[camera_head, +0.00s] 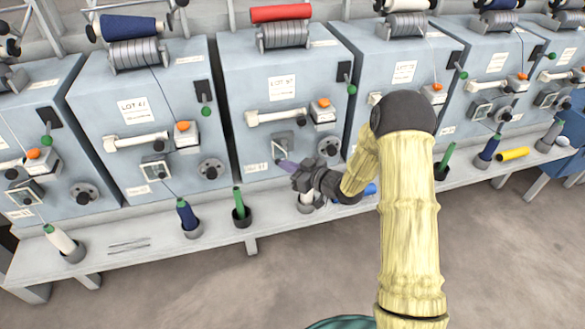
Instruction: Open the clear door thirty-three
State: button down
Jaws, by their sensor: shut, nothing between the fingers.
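A row of grey-blue spinning units fills the view, each with a small framed clear door low on its front. The clear door (279,149) of the middle unit is near my gripper; its frame looks tilted, and I cannot tell how far it stands open. A small label (256,167) sits below it, too small to read, so I cannot confirm number thirty-three. My gripper (286,164) is shut and empty, its purple fingertips at the lower right of that door. I cannot tell whether they touch it. My wrist hides the unit's lower right front.
A grey ledge (130,244) runs below the units. Bobbins stand in cups along it: green (239,203), dark blue (187,215) and white (60,240). A yellow bobbin (513,154) lies at the right. White bar handles (278,116) jut out above the doors. The floor in front is clear.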

jog(key=shift+s+a, duration=0.25)
jog(key=shift+a, duration=0.35)
jog(key=shift+s+a, duration=0.25)
jog(key=shift+a, duration=0.35)
jog(key=s+d+r+p, duration=0.1)
jog(key=s+d+r, duration=0.1)
jog(key=s+d, duration=0.6)
jog(key=s, duration=0.3)
jog(key=shift+r, duration=0.35)
jog(key=shift+d, duration=0.1)
